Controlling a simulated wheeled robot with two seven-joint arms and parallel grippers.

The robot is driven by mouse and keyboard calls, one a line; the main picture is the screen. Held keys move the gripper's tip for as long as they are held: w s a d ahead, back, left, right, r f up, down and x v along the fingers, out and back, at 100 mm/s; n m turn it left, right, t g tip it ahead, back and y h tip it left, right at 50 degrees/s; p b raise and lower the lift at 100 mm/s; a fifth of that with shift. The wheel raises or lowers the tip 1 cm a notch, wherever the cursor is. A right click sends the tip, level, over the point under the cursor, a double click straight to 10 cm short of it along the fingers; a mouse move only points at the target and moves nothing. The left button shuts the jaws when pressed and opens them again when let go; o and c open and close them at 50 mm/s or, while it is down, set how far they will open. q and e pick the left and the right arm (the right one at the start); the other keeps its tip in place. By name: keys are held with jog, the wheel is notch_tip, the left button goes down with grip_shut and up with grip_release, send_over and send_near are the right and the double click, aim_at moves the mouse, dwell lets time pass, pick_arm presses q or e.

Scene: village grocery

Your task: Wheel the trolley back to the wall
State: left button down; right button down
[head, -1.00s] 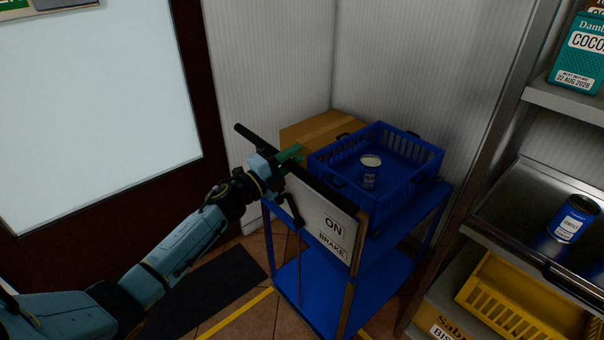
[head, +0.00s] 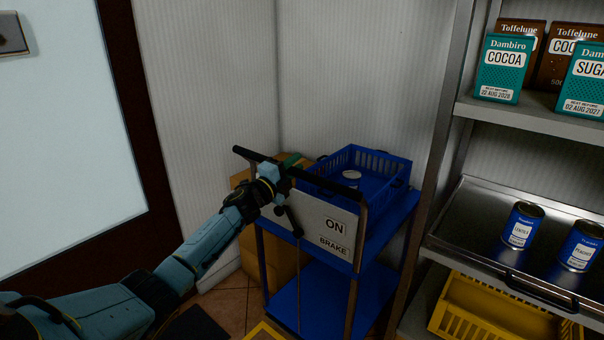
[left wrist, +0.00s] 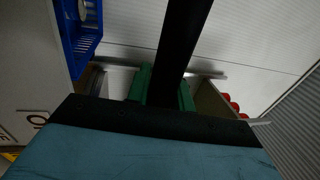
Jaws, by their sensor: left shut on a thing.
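The blue trolley (head: 312,290) stands near the corner of the white walls, with two blue decks. A white panel (head: 305,222) on its near end reads "ON" and "BRAKE". My left gripper (head: 287,168) is shut on the trolley's black handle bar (head: 335,186). In the left wrist view the handle (left wrist: 180,45) runs between the green fingers (left wrist: 163,88). A blue crate (head: 378,163) sits on the top deck with a can (head: 351,176) in it. The right gripper is not in view.
A cardboard box (head: 243,178) stands in the corner beyond the trolley. A metal shelf (head: 440,165) with cocoa and sugar packs, blue cans and a yellow crate (head: 490,312) rises close on the right. A dark mat (head: 195,325) lies at the lower left.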

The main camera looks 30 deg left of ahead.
pick_arm(q)
jog(key=shift+a+r, duration=0.1)
jog(key=shift+r, duration=0.1)
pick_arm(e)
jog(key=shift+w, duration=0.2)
pick_arm(q)
jog(key=c, duration=1.7)
grip_release()
jog(key=o, duration=0.4)
jog(key=shift+w+f, duration=0.2)
jog(key=shift+w, duration=0.05)
jog(key=shift+o, duration=0.2)
jog(key=shift+s, duration=0.1)
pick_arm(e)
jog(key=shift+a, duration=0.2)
pick_arm(q)
jog(key=shift+s, duration=0.1)
jog(key=shift+s+f, duration=0.1)
jog(key=shift+s, duration=0.2)
jog(key=p+v, duration=0.1)
jog(key=v, duration=1.1)
jog(key=shift+s, duration=0.3)
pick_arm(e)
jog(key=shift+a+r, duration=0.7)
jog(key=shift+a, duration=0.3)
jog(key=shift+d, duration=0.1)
